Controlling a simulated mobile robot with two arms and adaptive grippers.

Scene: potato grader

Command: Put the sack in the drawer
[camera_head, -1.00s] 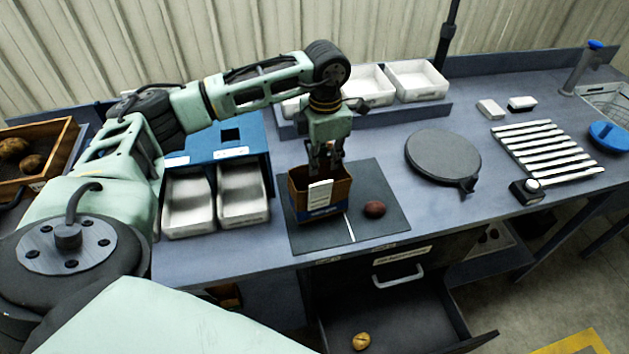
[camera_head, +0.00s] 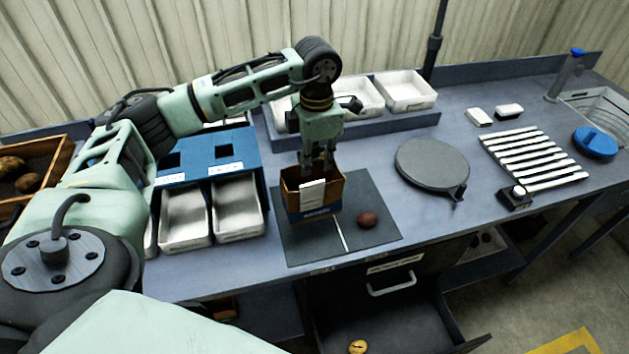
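The sack (camera_head: 325,194) is a brown, open-topped bag with a white label on its front and a blue lower part. It is over the dark mat (camera_head: 375,205) and seems to hang just above it. My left gripper (camera_head: 316,165) points down at the sack's mouth and seems closed on its upper wall; the fingertips are partly hidden. The drawer (camera_head: 445,312) under the bench is pulled open, with a metal handle (camera_head: 393,286) on its front. A yellowish potato (camera_head: 357,347) lies in it. My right gripper is out of view.
A reddish potato (camera_head: 367,220) lies on the mat beside the sack. Metal trays (camera_head: 237,210) stand left, white bins (camera_head: 405,92) behind. A round grey plate (camera_head: 432,166) and a row of white bars (camera_head: 532,158) lie to the right. A wooden potato crate (camera_head: 55,160) is far left.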

